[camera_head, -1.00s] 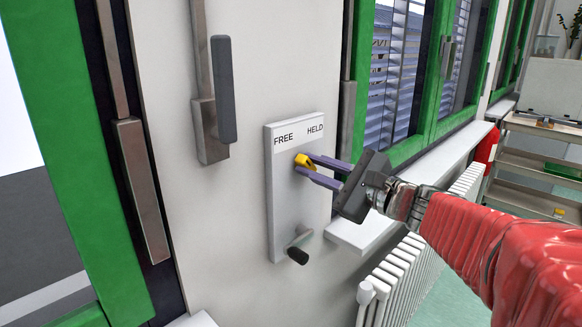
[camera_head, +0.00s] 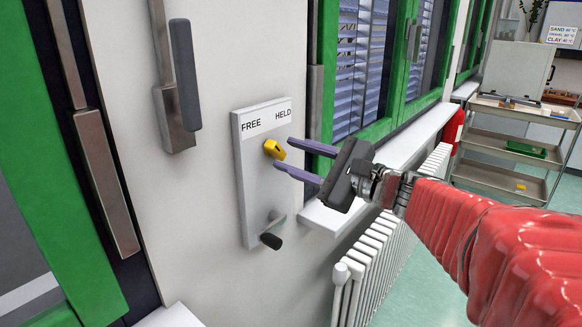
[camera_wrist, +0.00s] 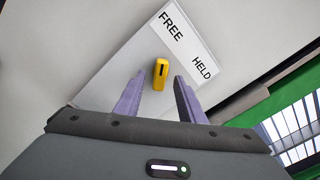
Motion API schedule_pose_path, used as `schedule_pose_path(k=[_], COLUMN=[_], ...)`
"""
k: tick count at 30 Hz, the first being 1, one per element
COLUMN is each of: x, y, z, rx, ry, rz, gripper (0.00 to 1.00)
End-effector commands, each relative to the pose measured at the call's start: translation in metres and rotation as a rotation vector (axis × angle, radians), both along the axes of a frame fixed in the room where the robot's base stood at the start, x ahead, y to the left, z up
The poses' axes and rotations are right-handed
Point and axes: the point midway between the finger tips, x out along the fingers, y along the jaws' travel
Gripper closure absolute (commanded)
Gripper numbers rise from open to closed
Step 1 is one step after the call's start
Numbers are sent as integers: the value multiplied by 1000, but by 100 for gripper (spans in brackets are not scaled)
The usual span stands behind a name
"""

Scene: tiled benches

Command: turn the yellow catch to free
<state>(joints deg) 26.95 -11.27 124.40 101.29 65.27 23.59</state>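The yellow catch (camera_head: 274,149) sits on a pale panel (camera_head: 262,190) on the wall, below the words FREE at left and HELD at right. Its long axis tilts up and left, toward FREE. In the wrist view the catch (camera_wrist: 160,74) also lines up toward FREE, with a dark mark on its face. My gripper (camera_head: 283,153) is open, just in front of the panel. In the wrist view its two fingers (camera_wrist: 159,78) show on either side of the catch, with gaps between. I cannot tell how far the tips are from the panel.
A dark-knobbed handle (camera_head: 271,240) juts from the panel's lower part. A grey window handle (camera_head: 185,75) hangs to the upper left. A sill (camera_head: 320,215) and white radiator (camera_head: 380,245) lie to the right, a trolley (camera_head: 510,140) farther off.

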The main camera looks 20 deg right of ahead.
Motion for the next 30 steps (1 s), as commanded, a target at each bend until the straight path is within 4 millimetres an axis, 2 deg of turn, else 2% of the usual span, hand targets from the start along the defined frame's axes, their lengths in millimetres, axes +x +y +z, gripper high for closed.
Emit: schedule_pose_path(k=[21,30], x=[-67,-84], y=[-50,-62], z=[-1,-2], rx=[-2,-1], ry=[1,2], rz=[-4,-2], gripper=[64,64])
